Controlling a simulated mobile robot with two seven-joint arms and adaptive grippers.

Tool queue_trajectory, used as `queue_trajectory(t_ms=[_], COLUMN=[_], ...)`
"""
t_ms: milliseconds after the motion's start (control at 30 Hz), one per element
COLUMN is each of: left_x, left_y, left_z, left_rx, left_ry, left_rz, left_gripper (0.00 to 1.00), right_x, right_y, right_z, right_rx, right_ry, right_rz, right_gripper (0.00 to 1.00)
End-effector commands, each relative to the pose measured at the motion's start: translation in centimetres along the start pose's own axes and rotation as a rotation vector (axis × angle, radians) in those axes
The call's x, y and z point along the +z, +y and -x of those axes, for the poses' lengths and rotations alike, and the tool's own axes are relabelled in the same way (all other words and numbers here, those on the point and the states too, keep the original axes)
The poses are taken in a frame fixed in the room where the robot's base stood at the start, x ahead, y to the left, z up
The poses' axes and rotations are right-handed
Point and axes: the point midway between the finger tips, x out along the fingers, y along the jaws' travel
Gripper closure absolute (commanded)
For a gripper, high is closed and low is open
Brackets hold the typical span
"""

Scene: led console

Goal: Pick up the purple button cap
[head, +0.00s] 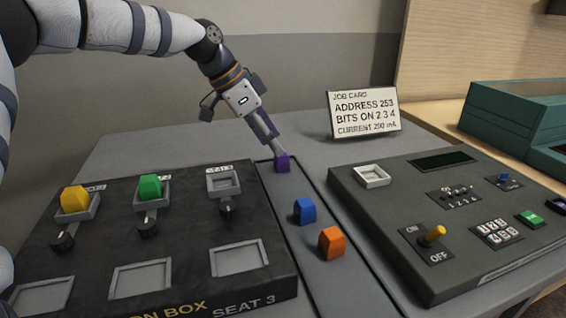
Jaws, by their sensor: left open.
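The purple button cap (283,163) stands at the far end of a dark strip between the two consoles. My left gripper (272,136) reaches down from the upper left, with its fingertips right at the cap. The gripper is open, and the near finger hides part of the cap's top. I cannot tell whether the fingers touch the cap. My right gripper is not in view.
A blue cap (304,211) and an orange cap (331,242) stand nearer on the same strip (335,288). The black button box (190,240) is on the left, the grey console (400,215) on the right. A job card (364,112) stands behind.

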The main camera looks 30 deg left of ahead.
Motion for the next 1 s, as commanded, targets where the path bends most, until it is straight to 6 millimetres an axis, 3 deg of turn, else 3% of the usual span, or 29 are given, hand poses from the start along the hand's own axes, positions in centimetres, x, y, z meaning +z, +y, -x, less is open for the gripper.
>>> queue_trajectory(t_ms=[33, 167, 400, 433, 633, 1000], left_x=[0.2, 0.2, 0.0, 0.0, 0.0, -0.2], left_y=[0.1, 0.2, 0.2, 0.2, 0.2, 0.1], left_z=[-1.4, -3.5, -3.6, -3.6, -3.6, -3.3], left_rx=[0.005, 0.004, -0.001, -0.001, -0.001, -0.002], left_ry=[-0.006, -0.005, 0.001, 0.001, 0.001, 0.001], left_rz=[0.002, 0.001, -0.001, -0.001, 0.000, 0.000], left_gripper=[0.51, 0.51, 0.51, 0.53, 0.99, 0.99], right_x=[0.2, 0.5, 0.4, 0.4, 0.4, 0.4], right_y=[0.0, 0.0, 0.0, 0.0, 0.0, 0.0], right_z=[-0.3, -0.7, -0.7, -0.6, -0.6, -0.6], right_rx=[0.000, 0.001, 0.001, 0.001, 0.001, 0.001], right_ry=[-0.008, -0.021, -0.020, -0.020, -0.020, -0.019], right_rz=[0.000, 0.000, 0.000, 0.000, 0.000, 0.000], right_gripper=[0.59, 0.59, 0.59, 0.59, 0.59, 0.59])
